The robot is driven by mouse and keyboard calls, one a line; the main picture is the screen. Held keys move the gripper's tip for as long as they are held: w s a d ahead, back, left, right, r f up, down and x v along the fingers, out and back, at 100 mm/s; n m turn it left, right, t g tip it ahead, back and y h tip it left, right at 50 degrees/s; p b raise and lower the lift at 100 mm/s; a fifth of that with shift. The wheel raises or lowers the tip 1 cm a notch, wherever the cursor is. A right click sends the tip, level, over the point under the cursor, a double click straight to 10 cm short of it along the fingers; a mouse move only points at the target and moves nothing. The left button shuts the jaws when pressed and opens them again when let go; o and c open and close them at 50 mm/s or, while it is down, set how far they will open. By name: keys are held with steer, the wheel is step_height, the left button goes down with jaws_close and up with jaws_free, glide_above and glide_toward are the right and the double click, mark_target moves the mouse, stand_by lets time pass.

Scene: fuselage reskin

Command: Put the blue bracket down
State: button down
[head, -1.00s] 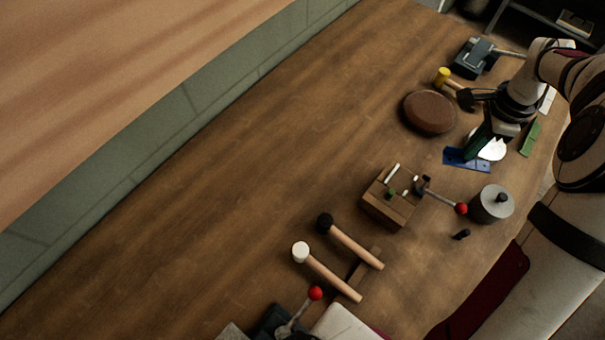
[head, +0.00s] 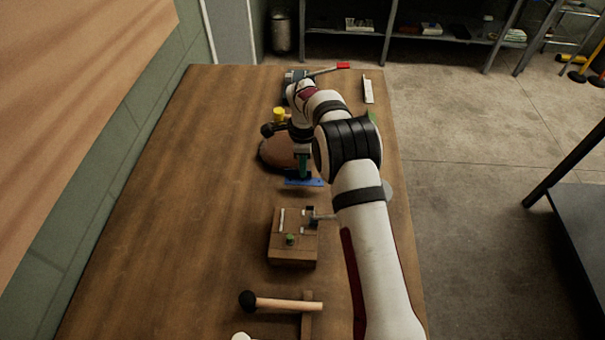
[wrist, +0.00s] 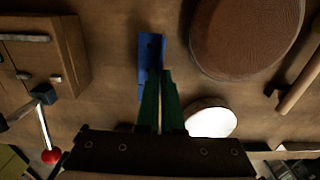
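The blue bracket (head: 304,182) is at or just above the wooden table, beside the round brown disc. In the wrist view the bracket (wrist: 149,55) extends beyond my fingertips, and its near end is hidden by them. My gripper (head: 304,174) points down at it. In the wrist view the green fingers of my gripper (wrist: 160,78) are close together, with a narrow gap, and appear closed on the bracket's edge. Whether the bracket bears fully on the table is hard to see.
The brown disc (head: 277,152) and a yellow-headed mallet (head: 279,115) are close by. A wooden block (head: 292,240) with small parts stands nearer. A black-headed hammer (head: 275,302) lies in front. A round white piece (wrist: 210,118) is beside my fingers. The table's left side is clear.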

mark_target(298, 178)
steer(key=shift+f, duration=1.35)
steer(key=shift+f, duration=0.1)
steer(key=c, duration=1.1)
jaws_free()
steer(key=shift+o, duration=0.2)
